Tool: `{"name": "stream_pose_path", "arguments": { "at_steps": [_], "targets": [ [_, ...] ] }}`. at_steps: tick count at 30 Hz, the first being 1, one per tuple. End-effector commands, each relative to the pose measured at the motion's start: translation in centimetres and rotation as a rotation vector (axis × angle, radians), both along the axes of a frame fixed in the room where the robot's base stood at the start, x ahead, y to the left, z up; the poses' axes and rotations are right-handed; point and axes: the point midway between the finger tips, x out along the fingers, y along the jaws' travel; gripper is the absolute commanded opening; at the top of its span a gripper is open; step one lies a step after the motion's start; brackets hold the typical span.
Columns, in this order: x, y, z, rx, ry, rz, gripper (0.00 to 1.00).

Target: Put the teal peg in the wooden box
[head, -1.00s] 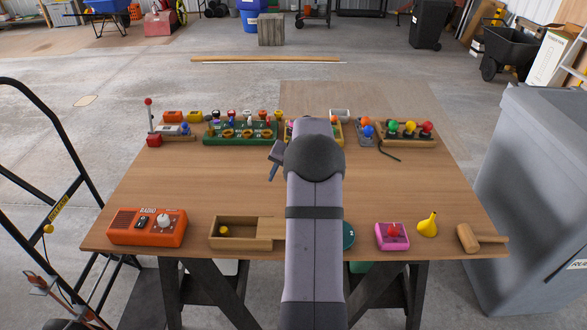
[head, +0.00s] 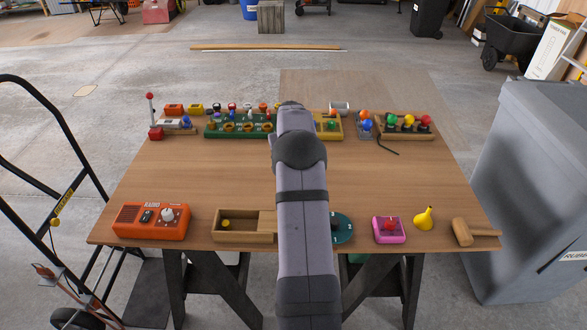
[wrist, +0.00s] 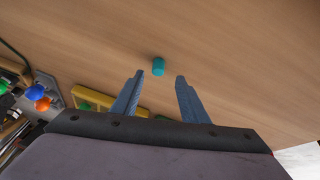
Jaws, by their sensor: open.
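The teal peg (wrist: 158,66) stands out on the bare wooden tabletop in the wrist view, just beyond and between my fingertips. My gripper (wrist: 157,78) is open and nothing is held between its two blue-grey fingers. In the head view the peg and my gripper are hidden behind my arm. The wooden box (head: 230,238) is at the front of the table, left of my arm. It is open at its left part, with a small yellow piece (head: 226,223) inside, and a wooden lid section covers its right part.
An orange radio (head: 150,221), a pink box with a red knob (head: 389,229), a yellow funnel (head: 424,218) and a mallet (head: 467,232) line the front edge. A green board (head: 240,133), a yellow frame (head: 339,125) and several knobbed toys fill the back. The table's middle is clear.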

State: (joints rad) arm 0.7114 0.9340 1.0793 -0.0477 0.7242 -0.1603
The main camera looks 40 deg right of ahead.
Motion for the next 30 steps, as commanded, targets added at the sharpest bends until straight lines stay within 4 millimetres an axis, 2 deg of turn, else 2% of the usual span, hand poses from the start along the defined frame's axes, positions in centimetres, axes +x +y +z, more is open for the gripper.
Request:
{"name": "stream_pose_path", "arguments": {
  "at_steps": [7,21,30],
  "targets": [
    [0.1,-0.3,-0.7,0.001,0.001,-0.001,0.40],
    [1.1,-1.7,-4.5,0.001,0.001,-0.001,0.40],
    [1.2,-1.8,-4.8,0.000,-0.001,-0.001,0.40]
  ]
}}
